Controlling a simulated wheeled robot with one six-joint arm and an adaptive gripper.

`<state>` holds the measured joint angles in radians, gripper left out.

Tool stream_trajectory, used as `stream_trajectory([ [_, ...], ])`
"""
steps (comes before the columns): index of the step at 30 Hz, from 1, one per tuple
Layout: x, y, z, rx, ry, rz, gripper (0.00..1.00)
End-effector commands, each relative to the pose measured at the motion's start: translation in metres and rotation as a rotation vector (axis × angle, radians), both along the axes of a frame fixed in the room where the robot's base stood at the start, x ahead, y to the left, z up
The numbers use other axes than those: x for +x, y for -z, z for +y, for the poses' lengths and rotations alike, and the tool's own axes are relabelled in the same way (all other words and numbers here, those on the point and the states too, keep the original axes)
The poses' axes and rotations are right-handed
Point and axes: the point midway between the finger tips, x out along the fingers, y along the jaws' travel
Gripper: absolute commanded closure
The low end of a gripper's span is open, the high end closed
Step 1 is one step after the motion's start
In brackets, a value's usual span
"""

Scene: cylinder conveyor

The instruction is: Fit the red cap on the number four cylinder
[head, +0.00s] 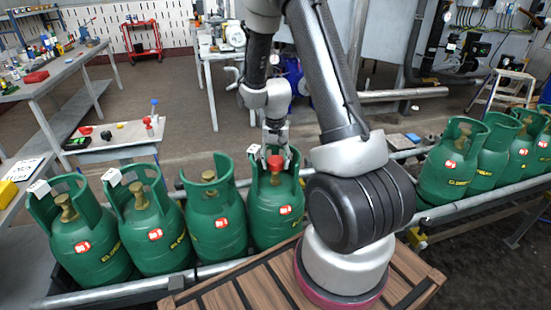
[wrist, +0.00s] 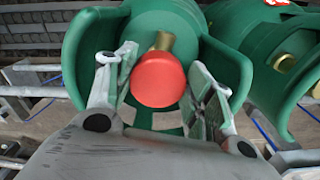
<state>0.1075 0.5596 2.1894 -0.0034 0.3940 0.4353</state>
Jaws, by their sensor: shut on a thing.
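The red cap (head: 276,162) is between the fingers of my gripper (head: 274,148), inside the collar of a green cylinder (head: 278,212), the rightmost of the left group. No number is readable on it, so I cannot tell that it is number four. In the wrist view the cap (wrist: 158,78) shows as a round red disc between the two fingers of my gripper (wrist: 158,95). The brass valve (wrist: 163,42) of the cylinder (wrist: 233,70) shows just behind the cap. Whether the cap is seated on the valve or just above it, I cannot tell.
More green cylinders (head: 217,222) with bare brass valves stand to the left on the conveyor (head: 115,291). Another group (head: 452,165) stands at the right. A small side table (head: 115,152) behind holds small knobs and tools. A wooden slatted top (head: 222,296) lies in front.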

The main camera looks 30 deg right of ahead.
Motion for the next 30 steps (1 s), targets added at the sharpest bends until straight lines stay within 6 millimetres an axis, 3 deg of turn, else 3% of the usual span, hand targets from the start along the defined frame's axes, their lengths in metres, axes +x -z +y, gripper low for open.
stream_trajectory([
  [11,0.000,0.009,0.000,-0.001,0.000,-0.001,0.64],
  [12,0.000,0.009,0.000,-0.001,0.000,-0.001,0.44],
  [16,0.000,0.009,0.000,-0.001,0.000,-0.001,0.22],
  [26,0.000,0.008,0.000,-0.001,0.000,-0.001,0.22],
  [30,0.001,-0.004,0.000,-0.001,0.000,-0.003,0.22],
])
